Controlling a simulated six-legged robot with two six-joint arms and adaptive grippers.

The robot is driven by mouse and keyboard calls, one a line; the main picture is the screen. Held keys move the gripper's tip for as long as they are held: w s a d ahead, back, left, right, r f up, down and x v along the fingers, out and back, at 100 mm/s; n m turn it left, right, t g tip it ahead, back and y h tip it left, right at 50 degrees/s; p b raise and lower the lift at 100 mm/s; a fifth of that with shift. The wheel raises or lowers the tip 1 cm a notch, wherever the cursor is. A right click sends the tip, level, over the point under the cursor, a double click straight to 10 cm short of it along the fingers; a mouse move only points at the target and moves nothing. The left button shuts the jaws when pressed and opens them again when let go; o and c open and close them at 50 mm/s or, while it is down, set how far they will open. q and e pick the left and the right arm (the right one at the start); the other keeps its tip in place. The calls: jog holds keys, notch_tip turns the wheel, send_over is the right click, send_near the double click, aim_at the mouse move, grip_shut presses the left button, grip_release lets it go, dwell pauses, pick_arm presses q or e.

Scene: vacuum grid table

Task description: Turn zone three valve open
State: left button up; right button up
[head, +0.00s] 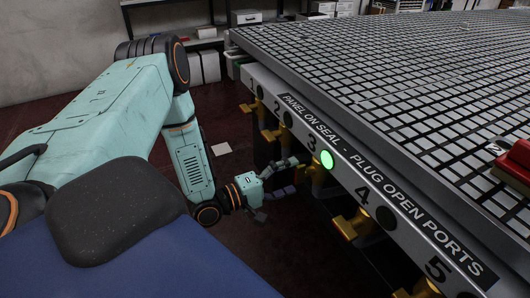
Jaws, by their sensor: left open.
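The zone three valve (319,181) is a yellow handle under the table's front rail, below the number 3 and a lit green lamp (327,159). My left gripper (290,175) is open just left of this handle, its fingers pointing toward it. The upper finger reaches close to the handle and partly overlaps it in the picture; I cannot tell whether they touch. The exact angle of the handle is hard to make out. My right gripper is not in view.
Similar yellow valves sit along the rail, including valve two (272,134) and valve four (352,224), with dark lamps. The grid table (400,75) overhangs them. A red object (516,160) lies at its right edge. The floor left of the rail is mostly clear.

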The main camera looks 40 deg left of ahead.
pick_arm(q)
jog(key=v, duration=0.9)
dwell(0.5)
jog(key=shift+x, duration=5.75)
